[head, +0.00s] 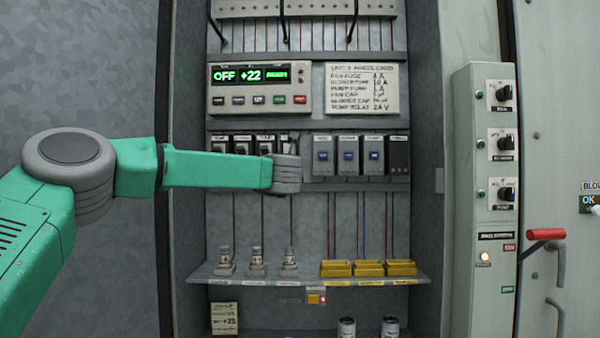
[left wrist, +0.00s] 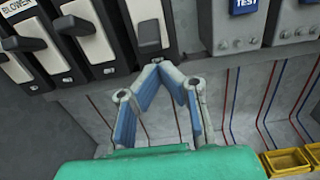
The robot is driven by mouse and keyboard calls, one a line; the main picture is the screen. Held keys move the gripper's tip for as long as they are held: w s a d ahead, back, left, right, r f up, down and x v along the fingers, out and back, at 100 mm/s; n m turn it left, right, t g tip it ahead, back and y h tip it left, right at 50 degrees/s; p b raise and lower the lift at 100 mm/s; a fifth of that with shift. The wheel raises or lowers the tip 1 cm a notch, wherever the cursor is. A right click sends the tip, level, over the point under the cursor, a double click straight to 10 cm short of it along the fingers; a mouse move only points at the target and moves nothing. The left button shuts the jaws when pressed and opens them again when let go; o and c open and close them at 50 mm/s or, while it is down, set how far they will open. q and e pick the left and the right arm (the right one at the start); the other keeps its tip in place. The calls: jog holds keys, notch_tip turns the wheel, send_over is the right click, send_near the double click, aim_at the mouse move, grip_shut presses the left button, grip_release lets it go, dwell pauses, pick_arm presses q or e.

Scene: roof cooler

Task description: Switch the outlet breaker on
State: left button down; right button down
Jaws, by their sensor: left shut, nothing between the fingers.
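A row of black breakers (head: 243,144) with dark levers sits under the display unit in the head view; their labels are too small to read there. The left wrist view shows several of them close up, one labelled BLOWER (left wrist: 22,40). The breaker right of those (left wrist: 148,28) has its lever pointing down, and its label is not legible; I cannot tell which one is the outlet breaker. My left gripper (left wrist: 172,72) is shut and empty, its blue-padded fingertips just below that breaker's lower end. In the head view my arm hides the fingers. My right gripper is not in view.
Blue TEST modules (head: 347,155) stand right of the breakers. A shelf (head: 300,277) below carries grey fittings (head: 256,262) and yellow trays (head: 369,268). A knob column (head: 483,190) and a red-handled lever (head: 545,234) are at the right. Thin wires run down the back panel.

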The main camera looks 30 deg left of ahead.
pick_arm(q)
jog(key=d+r+b+v, duration=0.1)
jog(key=b+v, duration=0.1)
jog(key=v, duration=0.9)
jog(key=shift+w+t, duration=0.3)
jog(key=shift+w, duration=0.1)
jog(key=shift+f, duration=0.1)
